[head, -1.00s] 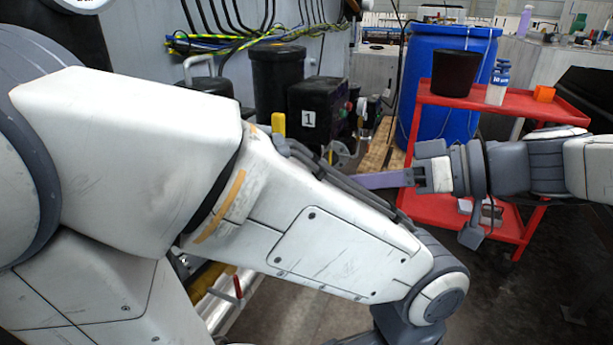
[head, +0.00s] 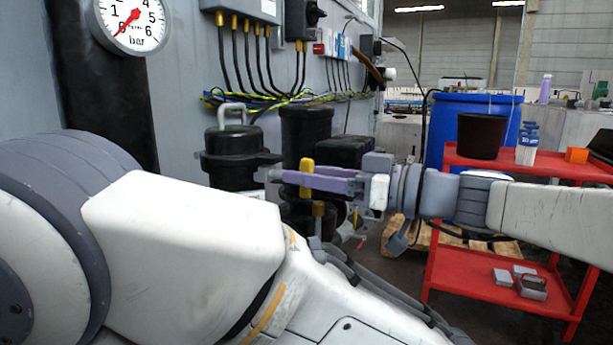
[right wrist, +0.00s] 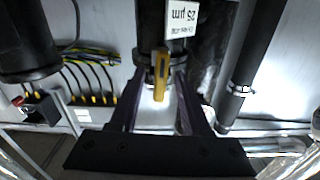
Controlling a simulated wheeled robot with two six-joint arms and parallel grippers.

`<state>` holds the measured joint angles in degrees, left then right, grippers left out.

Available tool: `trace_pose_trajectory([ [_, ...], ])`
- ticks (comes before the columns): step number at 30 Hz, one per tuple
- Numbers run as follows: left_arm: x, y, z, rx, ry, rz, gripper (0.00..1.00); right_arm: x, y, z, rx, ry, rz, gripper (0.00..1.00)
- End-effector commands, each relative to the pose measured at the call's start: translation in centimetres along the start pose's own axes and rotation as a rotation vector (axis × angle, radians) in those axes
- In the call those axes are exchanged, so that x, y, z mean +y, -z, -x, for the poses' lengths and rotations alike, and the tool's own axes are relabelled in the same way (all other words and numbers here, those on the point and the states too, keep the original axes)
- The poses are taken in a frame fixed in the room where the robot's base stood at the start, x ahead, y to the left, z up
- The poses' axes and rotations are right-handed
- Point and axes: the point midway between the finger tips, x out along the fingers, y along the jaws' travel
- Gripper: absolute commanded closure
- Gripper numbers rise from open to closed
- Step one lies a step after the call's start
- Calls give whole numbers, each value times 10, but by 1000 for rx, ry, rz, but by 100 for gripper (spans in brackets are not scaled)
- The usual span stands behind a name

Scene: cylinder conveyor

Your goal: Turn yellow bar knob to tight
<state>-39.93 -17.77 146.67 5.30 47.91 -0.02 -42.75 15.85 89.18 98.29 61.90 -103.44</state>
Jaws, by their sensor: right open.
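The yellow bar knob (head: 306,178) stands roughly upright in the head view, in front of the dark filter housings.
A pressure gauge (head: 130,20) is at the upper left on the wall. Cables (head: 280,98) run above the black housings (head: 235,160). A red cart (head: 560,165) with a dark bucket (head: 481,136) and a blue barrel (head: 450,108) stand to the right.

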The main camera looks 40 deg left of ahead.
Motion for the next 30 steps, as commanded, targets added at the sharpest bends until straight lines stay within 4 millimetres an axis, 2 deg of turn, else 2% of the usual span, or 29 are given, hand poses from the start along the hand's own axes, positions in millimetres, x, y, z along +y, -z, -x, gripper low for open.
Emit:
trace_pose_trajectory([
  [10,0,0,0,0,0,0,100,0,0,-6,0,-1,0,52],
  [11,0,0,0,0,0,0,100,0,0,-6,0,-1,-1,56],
  [12,0,0,0,0,0,0,100,0,0,-6,0,-1,-1,72],
  [14,0,0,0,0,0,0,100,0,0,-6,0,-1,-1,95],
  [15,0,0,0,0,0,0,100,0,0,-6,0,-1,-1,100],
  [23,0,0,-2,0,0,0,100,0,-1,-6,-1,-1,-11,100],
  [30,-1,0,-9,0,0,0,100,1,-2,-5,-1,-2,-94,100],
])
